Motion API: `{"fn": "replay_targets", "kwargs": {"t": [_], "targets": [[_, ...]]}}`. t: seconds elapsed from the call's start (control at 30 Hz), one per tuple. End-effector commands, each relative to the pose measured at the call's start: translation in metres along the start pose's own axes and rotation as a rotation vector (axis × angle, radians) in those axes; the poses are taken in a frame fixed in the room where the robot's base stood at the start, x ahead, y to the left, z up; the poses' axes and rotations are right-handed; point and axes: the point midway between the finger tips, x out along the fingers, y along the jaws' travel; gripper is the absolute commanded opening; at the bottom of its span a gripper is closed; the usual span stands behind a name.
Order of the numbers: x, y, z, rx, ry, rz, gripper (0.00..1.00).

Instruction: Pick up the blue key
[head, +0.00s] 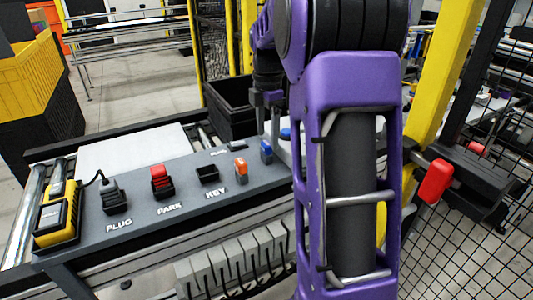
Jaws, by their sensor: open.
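A blue key (266,152) stands upright at the right end of the grey fixture panel (135,233), with a dark lower part. An orange key (240,170) stands just to its left. The socket labelled KEY (208,174) is left of the orange key and looks empty. My gripper (268,122) points down, open and empty, just above and behind the blue key in the picture. Its exact height over the key is hard to tell. My purple arm hides the right part of the panel.
A red block (159,177) sits in the PARK holder, and a dark plug (114,198) stands at PLUG. A yellow device (57,215) is at the left end. A small blue object (285,134) lies behind the blue key. A black bin (232,108) stands behind.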

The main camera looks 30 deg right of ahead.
Motion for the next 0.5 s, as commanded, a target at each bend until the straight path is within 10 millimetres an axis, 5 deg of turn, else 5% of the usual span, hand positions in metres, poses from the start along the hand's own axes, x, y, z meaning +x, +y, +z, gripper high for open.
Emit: {"fn": "replay_targets", "kwargs": {"t": [0.2,0.5], "targets": [[0.033,0.002,-0.002,0.000,0.001,-0.002,0.80],[0.038,0.002,-0.002,0.000,0.000,0.000,0.80]]}}
